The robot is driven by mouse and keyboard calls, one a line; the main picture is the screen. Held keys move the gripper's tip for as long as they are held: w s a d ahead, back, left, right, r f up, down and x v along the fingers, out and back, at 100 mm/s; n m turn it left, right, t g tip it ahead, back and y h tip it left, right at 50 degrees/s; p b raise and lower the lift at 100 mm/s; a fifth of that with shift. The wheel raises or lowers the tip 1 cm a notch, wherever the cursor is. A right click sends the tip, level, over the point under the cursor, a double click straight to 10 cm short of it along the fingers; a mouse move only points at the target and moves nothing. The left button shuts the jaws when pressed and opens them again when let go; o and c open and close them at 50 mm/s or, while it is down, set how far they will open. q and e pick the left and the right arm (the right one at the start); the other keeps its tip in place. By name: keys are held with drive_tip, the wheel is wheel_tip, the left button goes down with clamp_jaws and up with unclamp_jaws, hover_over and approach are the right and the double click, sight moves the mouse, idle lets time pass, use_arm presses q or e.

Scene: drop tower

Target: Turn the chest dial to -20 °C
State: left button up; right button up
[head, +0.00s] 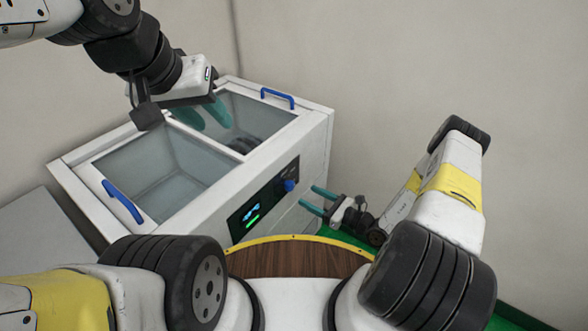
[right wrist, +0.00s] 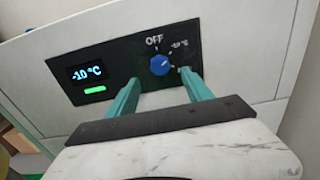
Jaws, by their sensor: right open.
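The chest (head: 312,150) is a white box with glass lids, and its dark control panel (head: 262,200) is on the front. The blue dial (head: 290,185) sits at the panel's right and shows closely in the right wrist view (right wrist: 160,65). The display (right wrist: 87,73) reads -10 °C. An OFF label is above the dial; labels to its right are small, the lower one partly hidden by a finger. My right gripper (head: 308,196) is open in front of the dial, its fingers to either side and apart from it. My left gripper (head: 207,120) is open over the chest top.
Blue handles (head: 278,97) are on the lids, one at the back and one at the front left (head: 123,202). A green bar (right wrist: 95,90) glows under the display. A grey surface (head: 40,240) stands left of the chest. Walls close in behind.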

sight(292, 188)
drive_tip(key=x, duration=0.7)
drive_tip(key=shift+w+a+f, duration=0.1)
drive_tip(key=shift+w+a, duration=0.1)
drive_tip(key=shift+a, duration=0.05)
clamp_jaws()
drive_tip(key=shift+m, duration=0.4)
drive_tip(key=m, duration=0.5)
drive_tip(key=shift+m, duration=0.3)
drive_tip(key=m, duration=0.5)
drive_tip(key=shift+m, duration=0.3)
